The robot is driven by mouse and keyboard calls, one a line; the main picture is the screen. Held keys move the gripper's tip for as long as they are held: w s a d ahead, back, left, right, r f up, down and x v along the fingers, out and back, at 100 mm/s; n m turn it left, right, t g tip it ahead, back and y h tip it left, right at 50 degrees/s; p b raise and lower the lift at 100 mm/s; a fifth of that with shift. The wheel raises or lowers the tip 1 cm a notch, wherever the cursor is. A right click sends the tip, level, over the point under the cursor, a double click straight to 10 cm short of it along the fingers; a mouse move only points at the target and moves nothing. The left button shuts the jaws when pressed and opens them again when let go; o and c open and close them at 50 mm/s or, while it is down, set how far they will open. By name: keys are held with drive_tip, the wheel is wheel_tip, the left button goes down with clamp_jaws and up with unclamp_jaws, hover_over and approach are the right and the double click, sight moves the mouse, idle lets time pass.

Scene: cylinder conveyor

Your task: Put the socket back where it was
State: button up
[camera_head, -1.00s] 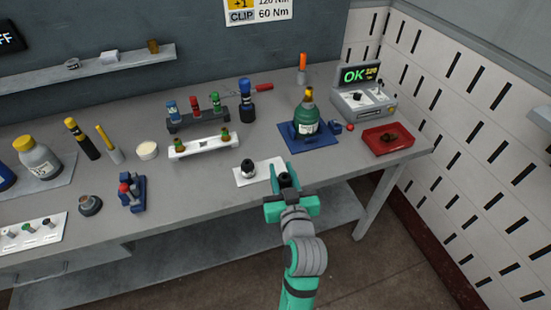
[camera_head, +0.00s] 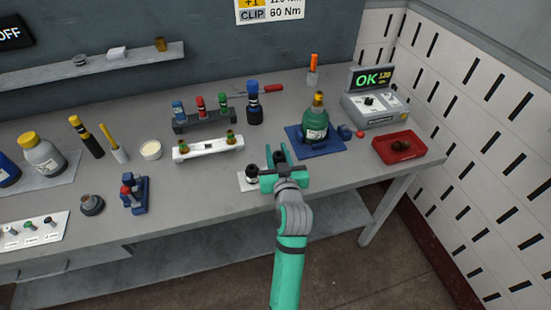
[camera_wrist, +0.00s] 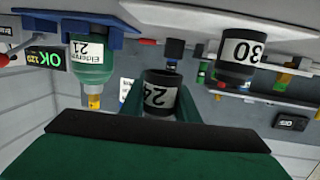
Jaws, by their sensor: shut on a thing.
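My gripper (camera_head: 279,160) is shut on a dark socket labelled 24, which shows upside down between the fingers in the wrist view (camera_wrist: 160,94). It is over the right part of a small white plate (camera_head: 243,185), whose right end is hidden behind my gripper. A second black socket (camera_head: 252,173) stands on the plate's left part; in the wrist view it is labelled 30 (camera_wrist: 239,52). I cannot tell whether the held socket touches the plate.
A white rack (camera_head: 208,148) lies behind left.

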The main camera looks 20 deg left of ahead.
drive_tip(key=shift+w+a+f, duration=0.25)
drive_tip(key=shift+w+f, duration=0.2)
drive_tip(key=shift+f, duration=0.1)
drive_tip(key=shift+w+a+f, duration=0.2)
drive_tip(key=shift+w+f, duration=0.2)
drive_tip(key=shift+f, duration=1.6)
drive_tip(key=shift+f, duration=0.1)
drive_tip(key=o, duration=1.1)
drive_tip(key=v, duration=1.2)
drive_tip(key=shift+s, duration=0.1)
